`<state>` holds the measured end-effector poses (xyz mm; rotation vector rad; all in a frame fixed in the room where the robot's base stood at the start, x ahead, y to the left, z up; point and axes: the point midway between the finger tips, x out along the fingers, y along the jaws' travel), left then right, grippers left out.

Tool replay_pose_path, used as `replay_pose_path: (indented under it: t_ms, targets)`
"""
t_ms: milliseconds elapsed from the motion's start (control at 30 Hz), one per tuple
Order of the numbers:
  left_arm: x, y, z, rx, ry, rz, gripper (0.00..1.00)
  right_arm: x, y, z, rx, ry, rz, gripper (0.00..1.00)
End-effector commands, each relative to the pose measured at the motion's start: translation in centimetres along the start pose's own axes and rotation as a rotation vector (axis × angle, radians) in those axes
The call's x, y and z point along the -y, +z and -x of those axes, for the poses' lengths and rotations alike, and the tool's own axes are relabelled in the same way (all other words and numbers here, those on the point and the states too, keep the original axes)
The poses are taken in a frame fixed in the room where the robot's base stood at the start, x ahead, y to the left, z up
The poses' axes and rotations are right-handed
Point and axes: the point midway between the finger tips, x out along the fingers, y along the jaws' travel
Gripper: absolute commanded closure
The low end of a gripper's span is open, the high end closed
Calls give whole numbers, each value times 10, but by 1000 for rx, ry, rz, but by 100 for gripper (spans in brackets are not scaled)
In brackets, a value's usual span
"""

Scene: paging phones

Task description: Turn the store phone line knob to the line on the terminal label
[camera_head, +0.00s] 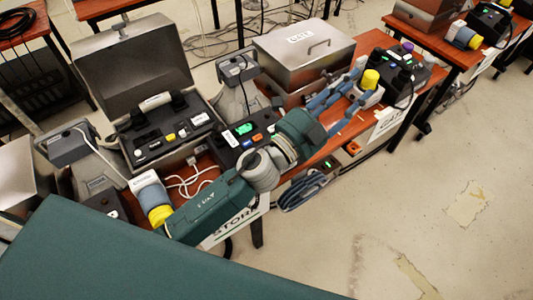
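The store phone (165,137) is a dark panel inside an open metal case at the left. It has a handset (157,101) across its back and small dark, yellow and white parts on top. I cannot make out which part is the line knob or where it points. A sign reading STORE (236,224) hangs on the table front, partly behind my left arm. A black terminal (246,136) with a lit green display sits right of the case; its text is too small to read. My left gripper (348,98) is open, right of the terminal, apart from the store phone. My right gripper is not in view.
A closed metal case (303,57) stands behind the gripper. A second dark phone (398,72) and a yellow-topped object (369,82) are close to the fingers. Loose white cable (188,182) lies by the open case.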

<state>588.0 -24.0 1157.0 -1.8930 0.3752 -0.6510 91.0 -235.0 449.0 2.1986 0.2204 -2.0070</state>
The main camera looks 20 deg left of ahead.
Motion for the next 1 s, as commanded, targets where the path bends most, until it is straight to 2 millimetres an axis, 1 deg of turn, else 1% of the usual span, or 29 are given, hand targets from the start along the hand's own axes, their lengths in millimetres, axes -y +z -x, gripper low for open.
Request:
replay_pose_path:
  t_ms: [33, 67, 100, 133, 167, 200, 233, 267, 300, 333, 367, 400, 433, 467, 500, 567, 600, 700, 800, 833, 900, 1000]
  targets:
    - [-5, -39, -13, -163, 18, -132, 62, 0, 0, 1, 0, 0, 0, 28]
    - [-13, -62, -16, -262, 37, -212, 62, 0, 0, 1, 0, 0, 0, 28]
    - [-29, -89, -16, -393, 72, -320, 62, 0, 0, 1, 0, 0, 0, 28]
    - [-44, -106, -14, -488, 106, -401, 62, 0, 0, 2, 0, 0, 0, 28]
    - [-61, -119, -9, -581, 145, -483, 62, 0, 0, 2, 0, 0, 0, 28]
    - [-86, -130, 1, -700, 208, -593, 62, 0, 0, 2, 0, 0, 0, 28]
    - [-106, -132, 10, -785, 263, -674, 62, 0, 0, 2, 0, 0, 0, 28]
    - [-126, -129, 20, -866, 326, -756, 62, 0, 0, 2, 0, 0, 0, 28]
    - [-152, -118, 35, -966, 420, -863, 62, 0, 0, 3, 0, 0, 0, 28]
    - [-170, -104, 47, -1036, 500, -942, 62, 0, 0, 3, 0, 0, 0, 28]
    - [-185, -85, 59, -1098, 586, -1020, 62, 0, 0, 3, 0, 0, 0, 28]
    - [-201, -53, 76, -1171, 712, -1117, 62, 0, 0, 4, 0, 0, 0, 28]
    - [-208, -26, 87, -1215, 813, -1186, 62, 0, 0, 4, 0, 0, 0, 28]
    - [-212, 2, 98, -1249, 916, -1250, 62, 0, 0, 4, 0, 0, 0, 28]
    - [-210, 41, 111, -1283, 1055, -1323, 62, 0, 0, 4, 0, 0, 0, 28]
    - [-200, 91, 128, -1307, 1243, -1405, 62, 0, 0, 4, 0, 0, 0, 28]
    - [-190, 119, 136, -1310, 1352, -1444, 62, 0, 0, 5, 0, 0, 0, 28]
    - [-163, 169, 152, -1295, 1562, -1502, 62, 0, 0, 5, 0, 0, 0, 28]
    - [-146, 194, 160, -1277, 1677, -1523, 62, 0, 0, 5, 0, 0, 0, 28]
    - [-143, 198, 161, -1273, 1695, -1527, 62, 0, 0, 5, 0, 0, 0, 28]
    - [-143, 203, 164, -1272, 1716, -1527, 62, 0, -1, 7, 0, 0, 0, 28]
    - [-152, 208, 167, -1272, 1719, -1524, 62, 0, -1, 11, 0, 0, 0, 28]
